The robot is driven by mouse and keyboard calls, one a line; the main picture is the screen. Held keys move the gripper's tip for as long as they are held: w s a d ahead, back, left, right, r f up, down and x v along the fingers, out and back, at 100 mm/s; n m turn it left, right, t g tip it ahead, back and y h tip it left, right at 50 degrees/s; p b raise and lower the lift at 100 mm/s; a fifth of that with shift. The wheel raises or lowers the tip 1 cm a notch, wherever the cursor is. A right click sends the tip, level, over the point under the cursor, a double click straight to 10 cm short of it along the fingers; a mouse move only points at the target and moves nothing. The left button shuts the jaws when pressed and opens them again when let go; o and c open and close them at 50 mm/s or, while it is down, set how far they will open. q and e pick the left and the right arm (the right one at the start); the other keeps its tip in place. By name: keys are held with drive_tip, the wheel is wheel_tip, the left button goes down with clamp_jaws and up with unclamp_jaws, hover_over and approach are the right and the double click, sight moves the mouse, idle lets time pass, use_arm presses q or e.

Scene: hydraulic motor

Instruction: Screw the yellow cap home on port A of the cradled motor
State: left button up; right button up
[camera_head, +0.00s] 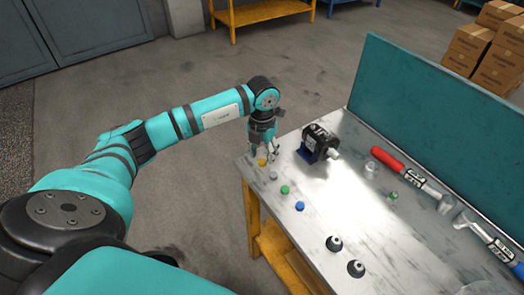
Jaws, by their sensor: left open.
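The yellow cap (262,162) is on the workbench near its left corner, right at the fingers of my left gripper (264,150). That gripper points down and is open; I cannot tell whether a finger touches the cap. The black motor (322,138) rests in a blue cradle (307,155) to the right of the gripper, with a light-coloured shaft end facing right. Port A cannot be made out at this size. My right gripper is not in view.
A grey cap (273,175), a green cap (285,189) and a blue cap (299,206) line the left edge. Two black fittings (334,243) stand nearer me. A red-handled tool (387,158) and a blue-handled tool (503,250) lie right, before a teal panel (440,115).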

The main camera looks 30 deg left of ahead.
sight(263, 161)
use_arm(q)
drive_tip(key=shift+f+b, duration=0.35)
drive_tip(key=shift+f, duration=0.5)
use_arm(e)
drive_tip(key=shift+f, duration=0.65)
drive_tip(key=shift+d, duration=0.1)
use_arm(q)
clamp_jaws()
use_arm(e)
drive_tip(key=shift+d, duration=0.1)
use_arm(q)
drive_tip(key=shift+r, duration=0.15)
use_arm(e)
drive_tip(key=shift+r, duration=0.1)
use_arm(q)
drive_tip(key=shift+r+p, duration=2.15)
drive_tip(key=shift+r, duration=0.75)
use_arm(e)
wheel_tip(263, 161, up, 4)
